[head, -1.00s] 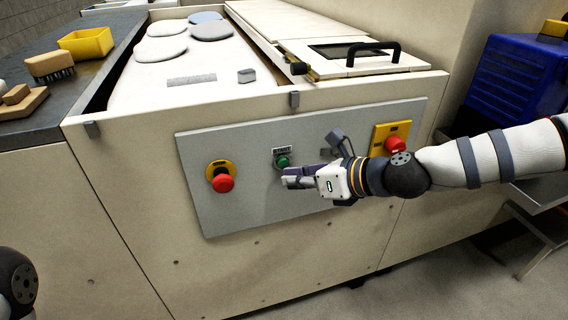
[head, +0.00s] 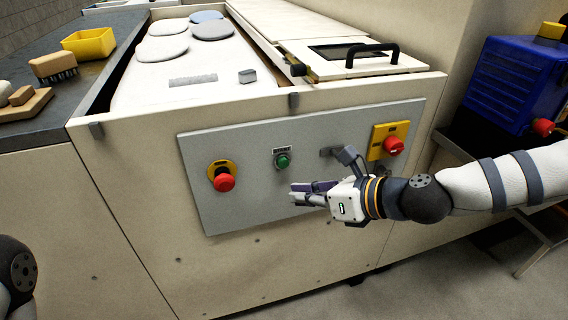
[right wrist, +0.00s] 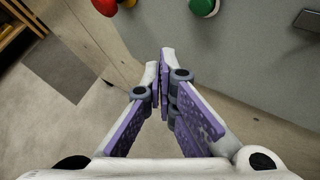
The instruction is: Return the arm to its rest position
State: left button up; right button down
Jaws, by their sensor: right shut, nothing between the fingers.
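My right gripper (head: 298,193) is shut and empty in front of the grey control panel (head: 240,205), below and right of the green button (head: 283,161). In the right wrist view its purple-padded fingers (right wrist: 166,58) are together with nothing between them. The green button also shows at the top of that view (right wrist: 204,6), apart from the fingertips. My right arm reaches in from the right side of the head view. Of my left arm only a dark joint shows at the lower left corner; its gripper is out of frame.
Above is a pale bed with several grey discs (head: 211,31) and a black-handled hatch (head: 372,52). A blue case (head: 511,84) stands at right.

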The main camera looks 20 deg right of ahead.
jog(key=s+a+f+n+g+p, duration=0.1)
jog(key=s+a+f+n+g, duration=0.45)
jog(key=s+f+n, duration=0.65)
jog(key=s+d+f+n+g+h+p, duration=0.1)
jog(key=s+f+n+g+h, duration=0.15)
jog(key=s, duration=0.55)
jog(key=s+f+n+g+h+p, duration=0.1)
jog(key=s+f+n, duration=0.15)
jog(key=s, duration=0.55)
pick_arm(q)
jog(key=w+r+t, duration=0.1)
jog(key=w+r, duration=0.3)
jog(key=shift+w+r+t+p, duration=0.2)
jog(key=shift+r+t+p, duration=0.1)
jog(key=shift+t+p, duration=0.1)
pick_arm(e)
jog(key=s+d+n+g+h, duration=0.2)
jog(key=s+d+n+h, duration=0.2)
jog(key=s+d+n, duration=0.7)
jog(key=s+n, duration=0.2)
jog(key=s, duration=0.1)
jog(key=shift+d+f+g, duration=0.3)
jog(key=shift+g, duration=0.1)
